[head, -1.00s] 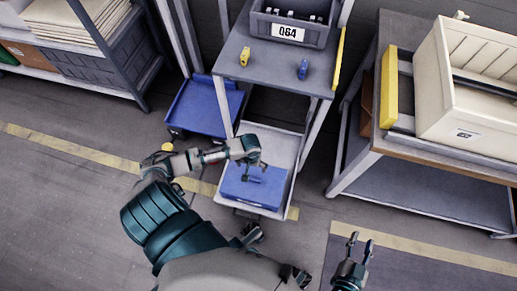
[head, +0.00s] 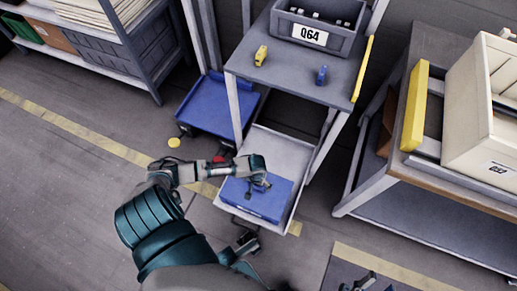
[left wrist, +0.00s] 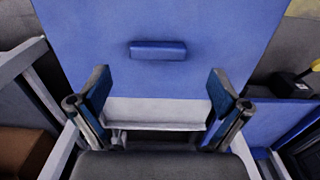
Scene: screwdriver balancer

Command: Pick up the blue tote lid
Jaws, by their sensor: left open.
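The blue tote lid (head: 250,205) lies on a pale lower tray under the grey workstation shelf. In the left wrist view the lid (left wrist: 90,40) fills the upper middle, with a raised blue handle (left wrist: 158,50) on it. My left gripper (head: 262,185) is over the lid in the head view and hides part of it. In the left wrist view its two fingers (left wrist: 160,92) are spread wide and empty, below the handle in the picture. My right gripper (head: 366,283) is partly cut off at the bottom edge, away from the lid.
The upper shelf holds a grey bin (head: 318,27) marked Q64, a yellow tool (head: 261,54) and a blue tool (head: 321,75). A blue cart (head: 215,105) stands left of the tray. A bench (head: 440,165) with a cream crate (head: 480,120) stands at right.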

